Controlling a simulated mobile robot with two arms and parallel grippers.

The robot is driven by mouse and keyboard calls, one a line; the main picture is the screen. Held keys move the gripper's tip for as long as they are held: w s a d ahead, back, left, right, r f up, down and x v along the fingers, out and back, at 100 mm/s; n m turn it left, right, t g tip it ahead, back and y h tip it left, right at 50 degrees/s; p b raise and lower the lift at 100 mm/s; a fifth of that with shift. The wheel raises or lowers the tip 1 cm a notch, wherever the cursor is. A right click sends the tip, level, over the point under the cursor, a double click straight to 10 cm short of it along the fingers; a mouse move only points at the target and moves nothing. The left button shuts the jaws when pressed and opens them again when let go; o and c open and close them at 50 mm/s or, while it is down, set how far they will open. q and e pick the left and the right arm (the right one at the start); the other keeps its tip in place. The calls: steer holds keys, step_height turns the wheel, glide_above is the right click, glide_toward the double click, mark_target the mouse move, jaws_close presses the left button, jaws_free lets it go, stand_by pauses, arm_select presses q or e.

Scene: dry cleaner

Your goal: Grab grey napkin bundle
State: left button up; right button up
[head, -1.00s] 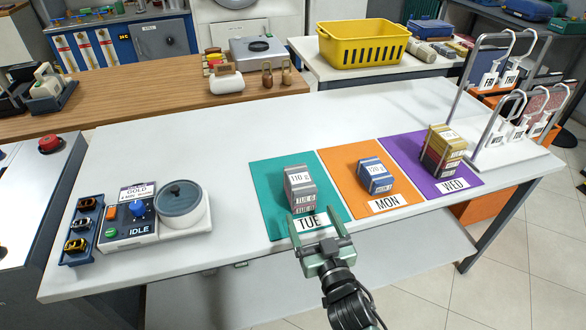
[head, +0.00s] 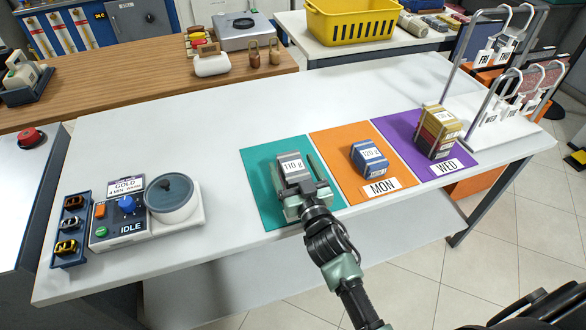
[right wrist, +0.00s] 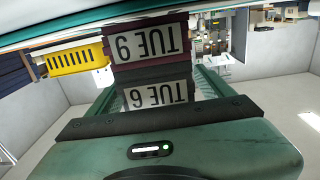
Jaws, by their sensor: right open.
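The grey napkin bundle (head: 291,166), with a white 110 g label on top, stands on the teal TUE mat (head: 259,187). My right gripper (head: 296,178) is open, with its two fingers along either side of the bundle. In the right wrist view the bundle's banded side (right wrist: 151,52), with upside-down TUE labels, lies ahead of the green palm, between the fingers. I cannot tell whether the fingers touch it. The gripper hides the mat's front label and the bundle's lower front in the head view. My left gripper is not in view.
A blue bundle (head: 369,159) stands on the orange MON mat (head: 346,178), close right. A gold and dark red bundle (head: 438,132) stands on the purple WED mat (head: 399,130). A device with a round lidded pot (head: 170,196) is at left. The white table behind the mats is clear.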

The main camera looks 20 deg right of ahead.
steer(key=shift+w, duration=0.1)
steer(key=c, duration=1.5)
steer(key=shift+r, duration=0.1)
steer(key=shift+c, duration=0.2)
